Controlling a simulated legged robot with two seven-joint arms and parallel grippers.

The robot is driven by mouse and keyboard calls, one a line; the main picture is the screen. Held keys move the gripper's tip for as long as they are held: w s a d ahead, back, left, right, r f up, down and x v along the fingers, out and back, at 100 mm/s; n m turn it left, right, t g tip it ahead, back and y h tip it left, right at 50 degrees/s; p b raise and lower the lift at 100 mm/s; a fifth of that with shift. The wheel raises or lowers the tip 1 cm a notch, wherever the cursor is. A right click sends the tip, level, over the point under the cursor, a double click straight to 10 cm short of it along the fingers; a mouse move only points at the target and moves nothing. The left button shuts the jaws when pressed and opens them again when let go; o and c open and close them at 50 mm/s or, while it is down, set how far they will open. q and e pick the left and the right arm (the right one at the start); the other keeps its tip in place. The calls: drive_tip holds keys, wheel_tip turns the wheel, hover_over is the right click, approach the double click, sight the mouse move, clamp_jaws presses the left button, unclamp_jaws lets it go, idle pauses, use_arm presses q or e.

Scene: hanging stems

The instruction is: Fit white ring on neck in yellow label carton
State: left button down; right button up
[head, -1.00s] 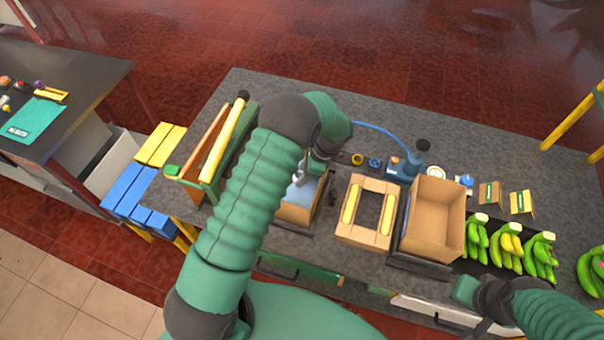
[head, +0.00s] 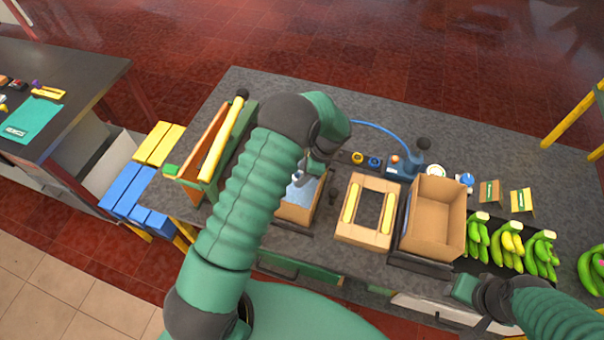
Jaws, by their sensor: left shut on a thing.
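My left gripper (head: 302,177) points down over an open cardboard carton (head: 292,214) left of the middle of the bench. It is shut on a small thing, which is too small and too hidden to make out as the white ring. My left arm covers much of this carton; a bluish-grey surface shows inside it. I cannot see a neck or a yellow label on it. A larger open carton (head: 432,243) stands to the right, its inside looking empty. My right gripper (head: 466,289) is low at the bench's front right; its jaws cannot be made out.
A cardboard frame with yellow strips (head: 366,211) stands between the cartons. The back of the bench is mostly clear.

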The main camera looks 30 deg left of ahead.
use_arm(q)
drive_tip(key=shift+f, duration=0.15)
drive_tip(key=c, duration=0.9)
unclamp_jaws()
drive_tip(key=shift+o, duration=0.2)
drive_tip(key=o, duration=0.4)
drive_tip(key=shift+r, duration=0.2)
drive_tip(key=shift+r+p, duration=1.1)
drive_tip(key=shift+r, duration=0.15)
drive_tip(key=shift+r, duration=0.1)
